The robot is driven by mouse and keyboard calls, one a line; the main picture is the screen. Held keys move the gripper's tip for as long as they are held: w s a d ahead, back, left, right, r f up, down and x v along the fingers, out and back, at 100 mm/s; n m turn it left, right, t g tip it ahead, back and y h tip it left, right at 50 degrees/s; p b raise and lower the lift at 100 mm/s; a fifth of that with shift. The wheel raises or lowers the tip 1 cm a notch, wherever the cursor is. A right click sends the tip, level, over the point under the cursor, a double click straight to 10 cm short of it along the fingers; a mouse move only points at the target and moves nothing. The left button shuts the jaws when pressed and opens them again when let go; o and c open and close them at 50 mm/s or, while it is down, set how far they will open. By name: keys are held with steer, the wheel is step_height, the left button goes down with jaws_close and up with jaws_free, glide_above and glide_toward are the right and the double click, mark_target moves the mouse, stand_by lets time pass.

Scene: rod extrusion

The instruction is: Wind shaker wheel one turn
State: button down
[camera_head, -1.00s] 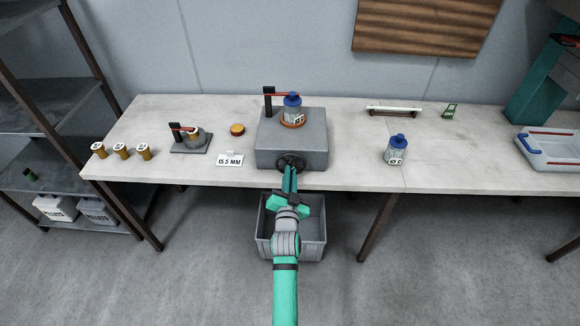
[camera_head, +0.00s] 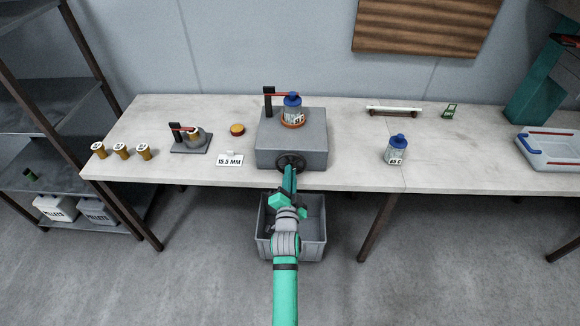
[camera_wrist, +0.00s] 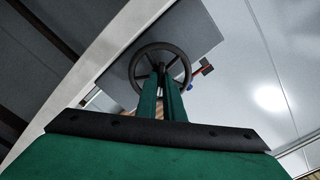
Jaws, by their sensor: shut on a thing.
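The shaker is a grey box (camera_head: 281,148) at the table's front edge. Its dark spoked wheel (camera_head: 291,161) is on the front face and also shows in the wrist view (camera_wrist: 137,59). My green gripper (camera_head: 291,171) reaches up to the wheel from the front. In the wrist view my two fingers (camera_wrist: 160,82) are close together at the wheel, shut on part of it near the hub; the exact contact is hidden. A blue-capped jar (camera_head: 293,107) stands in an orange ring on top of the box, under a red clamp bar (camera_head: 281,94).
A grey bin (camera_head: 313,236) stands on the floor below my gripper. A second blue-capped jar (camera_head: 396,150) stands right of the shaker. A label card (camera_head: 229,160), a small press (camera_head: 190,140) and several orange-brown vials (camera_head: 121,151) are to the left. A tray (camera_head: 552,150) is far right.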

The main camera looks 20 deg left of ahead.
steer(key=shift+m, duration=1)
steer(key=shift+m, duration=1)
steer(key=shift+m, duration=1)
steer(key=shift+m, duration=1)
